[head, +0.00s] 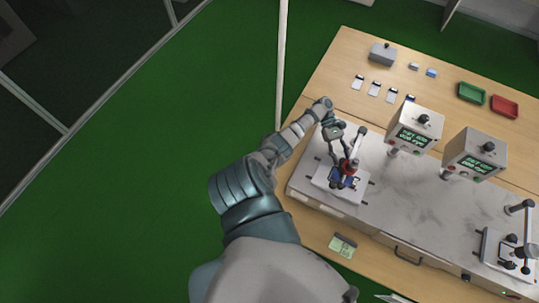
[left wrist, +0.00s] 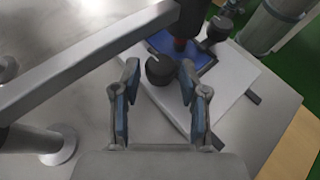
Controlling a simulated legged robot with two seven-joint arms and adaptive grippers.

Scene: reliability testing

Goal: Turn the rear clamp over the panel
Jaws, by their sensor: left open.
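The near-left fixture has a white plate (head: 326,182) with a blue panel (head: 349,183) on it and a red part above the panel. The panel (left wrist: 203,62) and the plate (left wrist: 238,88) also show in the left wrist view. A second black knob (left wrist: 220,27) is beyond the panel. I cannot tell for sure which clamp is the rear one. My right gripper is not in view.
A grey metal arm (left wrist: 75,68) on a post crosses close to my left fingers. Two display boxes (head: 414,130) (head: 474,156) stand to the right, with a second fixture (head: 498,250) beyond. Green (head: 471,93) and red (head: 504,106) trays lie at the back.

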